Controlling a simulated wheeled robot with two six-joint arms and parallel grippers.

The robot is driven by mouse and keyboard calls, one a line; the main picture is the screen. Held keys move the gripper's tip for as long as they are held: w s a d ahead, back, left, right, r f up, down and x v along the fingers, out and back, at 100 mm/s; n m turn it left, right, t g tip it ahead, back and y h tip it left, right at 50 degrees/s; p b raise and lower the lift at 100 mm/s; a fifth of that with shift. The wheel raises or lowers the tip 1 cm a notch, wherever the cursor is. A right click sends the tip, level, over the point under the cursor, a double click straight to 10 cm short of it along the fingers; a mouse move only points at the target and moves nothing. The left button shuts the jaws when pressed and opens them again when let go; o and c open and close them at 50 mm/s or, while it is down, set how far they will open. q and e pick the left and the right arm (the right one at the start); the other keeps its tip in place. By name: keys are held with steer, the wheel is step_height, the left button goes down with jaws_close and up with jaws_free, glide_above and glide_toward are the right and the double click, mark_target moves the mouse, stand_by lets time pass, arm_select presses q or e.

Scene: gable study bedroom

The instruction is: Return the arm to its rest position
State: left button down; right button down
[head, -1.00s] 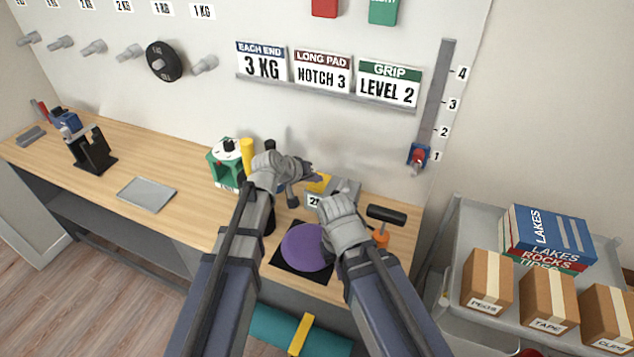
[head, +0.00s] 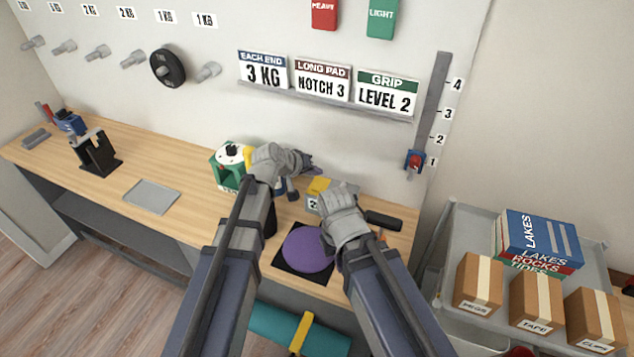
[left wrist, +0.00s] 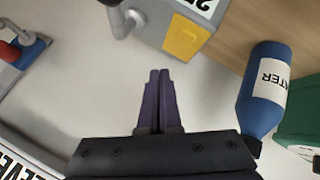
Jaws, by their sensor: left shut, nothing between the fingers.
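My left gripper (head: 314,170) is raised over the back of the workbench, near the wall panel, pointing right. In the left wrist view its two dark purple fingers (left wrist: 160,100) are together with nothing between them. My left arm reaches in from lower left and covers part of the bench. My right arm's grey wrist (head: 343,215) is over the right part of the bench, beside a purple disc on a black mat; its fingers are hidden.
Below are a purple disc (head: 307,248), a grey box with a yellow part (head: 318,186), a green device (head: 228,172) and a black-handled tool (head: 384,220). A blue bottle (left wrist: 265,85) shows in the left wrist view. A cart (head: 455,225) stands right. The bench's left middle is mostly clear.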

arm_select(q)
steer(key=shift+r+p, duration=0.35)
steer(key=shift+r, duration=0.35)
arm_select(e)
steer(key=shift+r, duration=0.6)
arm_select(q)
steer(key=shift+f, duration=0.1)
